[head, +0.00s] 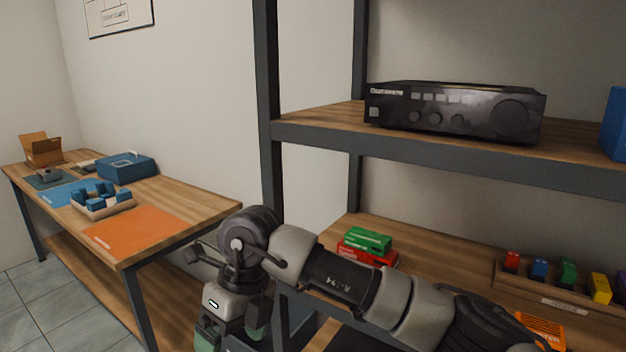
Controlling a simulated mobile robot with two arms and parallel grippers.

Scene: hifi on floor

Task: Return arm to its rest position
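My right arm (392,305) comes in from the lower right and reaches left across the front of the shelving unit. Its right gripper (232,338) points down at the bottom edge, in front of the shelf's left post. Its green-tipped fingers are spread apart, with nothing visible held between them; their ends are partly cut off by the frame. My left gripper is not in view. A black hi-fi unit (455,112) sits flat on the upper shelf, well away from the gripper.
The shelf's dark post (268,110) stands close behind my wrist. Green (368,240) and red boxes (362,254) sit on the lower shelf behind the forearm, with a tray of coloured blocks (555,293) at right. A workbench (180,197) stands left.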

